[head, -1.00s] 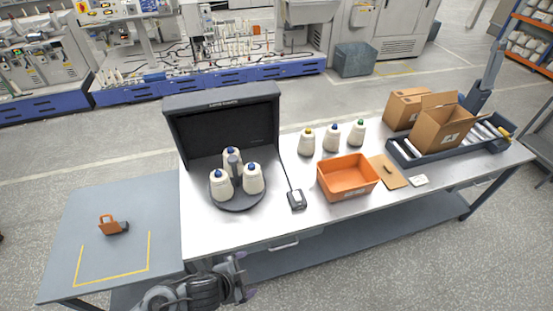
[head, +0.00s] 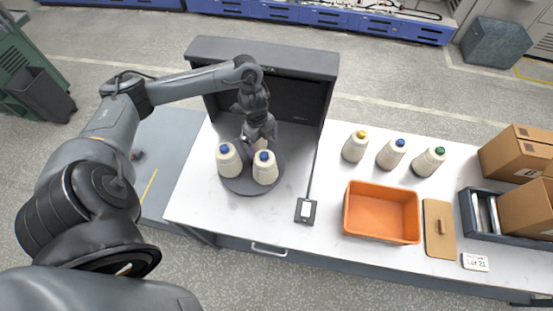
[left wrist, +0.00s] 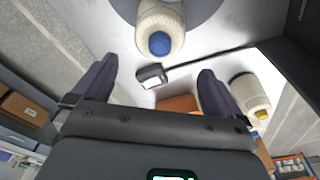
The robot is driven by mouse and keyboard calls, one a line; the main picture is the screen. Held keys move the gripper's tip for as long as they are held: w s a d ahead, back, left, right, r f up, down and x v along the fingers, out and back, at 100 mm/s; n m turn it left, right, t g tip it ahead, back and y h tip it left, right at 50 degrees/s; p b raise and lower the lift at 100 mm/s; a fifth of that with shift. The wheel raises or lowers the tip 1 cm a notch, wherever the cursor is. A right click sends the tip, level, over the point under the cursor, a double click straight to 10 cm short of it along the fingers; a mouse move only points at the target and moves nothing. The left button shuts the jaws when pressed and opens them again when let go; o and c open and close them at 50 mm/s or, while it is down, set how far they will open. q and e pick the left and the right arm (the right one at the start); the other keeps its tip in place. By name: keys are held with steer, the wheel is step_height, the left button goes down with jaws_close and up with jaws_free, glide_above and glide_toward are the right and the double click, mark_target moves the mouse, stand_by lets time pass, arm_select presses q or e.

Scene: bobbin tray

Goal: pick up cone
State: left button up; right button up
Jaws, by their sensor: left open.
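Two cream cones with blue caps, a left one (head: 229,160) and a right one (head: 265,168), stand upright on the dark round tray (head: 245,190) in front of the black hood. My left gripper (head: 260,138) is just behind them, over the back of the tray, and hides the third cone there. In the left wrist view its two dark fingers (left wrist: 157,66) are apart with no cone between them. One blue-capped cone (left wrist: 160,22) is beyond the fingertips at the top of that view. My right gripper is out of view.
The black hood (head: 290,97) encloses the tray's back. Cones with yellow (head: 355,147), blue (head: 391,154) and green (head: 429,162) caps stand to the right, behind the orange bin (head: 382,212). A small black device (head: 306,211) with a cable lies between. Cardboard boxes (head: 515,155) stand far right.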

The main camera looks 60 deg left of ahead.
mark_target(264, 154)
arm_select(q)
steer(key=f, duration=0.3)
steer(key=shift+s+d+f, duration=0.25)
steer(key=shift+d+f, duration=0.05)
steer(key=shift+f, duration=0.05)
steer(key=shift+w+f+p, duration=0.1)
steer(key=shift+f+p, duration=0.2)
steer(key=shift+f, duration=0.7)
steer(key=shift+w+f+p, duration=0.15)
steer(key=shift+f+p, duration=0.2)
steer(key=shift+f, duration=1.75)
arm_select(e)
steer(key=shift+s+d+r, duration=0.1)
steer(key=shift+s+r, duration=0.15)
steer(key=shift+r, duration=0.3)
arm_select(q)
steer(key=shift+c, duration=0.5)
steer(key=c, duration=1.2)
steer(key=shift+c, duration=0.8)
steer(key=shift+r, duration=0.15)
